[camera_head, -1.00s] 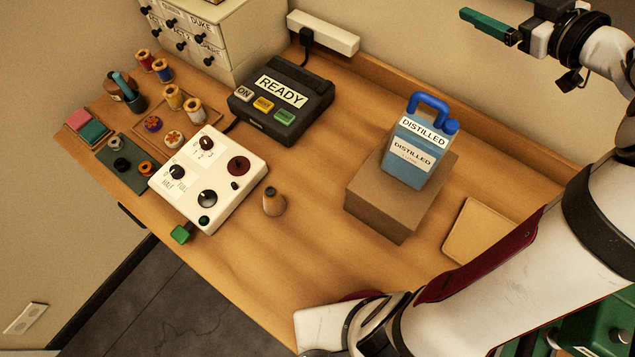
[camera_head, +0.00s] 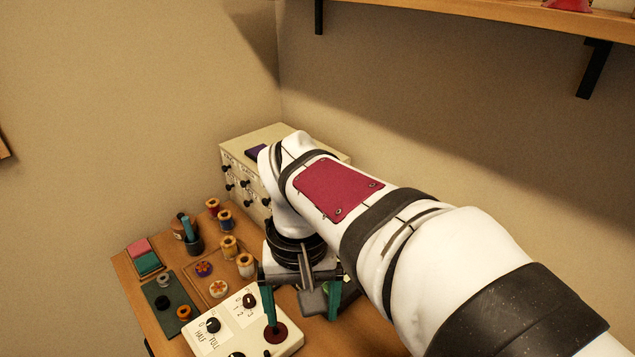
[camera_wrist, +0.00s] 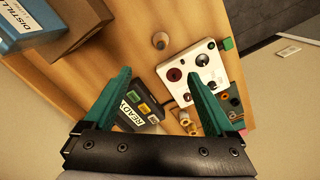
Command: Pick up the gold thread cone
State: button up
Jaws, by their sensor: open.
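A small tan-gold cone with a dark tip (camera_wrist: 160,41), which looks like the gold thread cone, stands alone on the wooden table in the wrist view. It lies past my fingertips, roughly midway between them in the picture and well apart from them. It is not visible in the head view now. My gripper (camera_wrist: 160,76) is open and empty, its two green fingers spread. In the head view my gripper (camera_head: 303,310) hangs fingers down above the table, by the white control panel (camera_head: 262,336) and in front of the dark READY box.
In the wrist view, the READY box (camera_wrist: 130,111) is below the fingers. Several thread spools (camera_head: 228,247) and a drawer cabinet (camera_head: 240,178) are behind. Bare table surrounds the cone.

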jog(key=f, duration=2.5)
jog(key=shift+w+a+f, duration=0.25)
jog(key=shift+w+f, duration=0.1)
jog(key=shift+w, duration=0.05)
grip_shut()
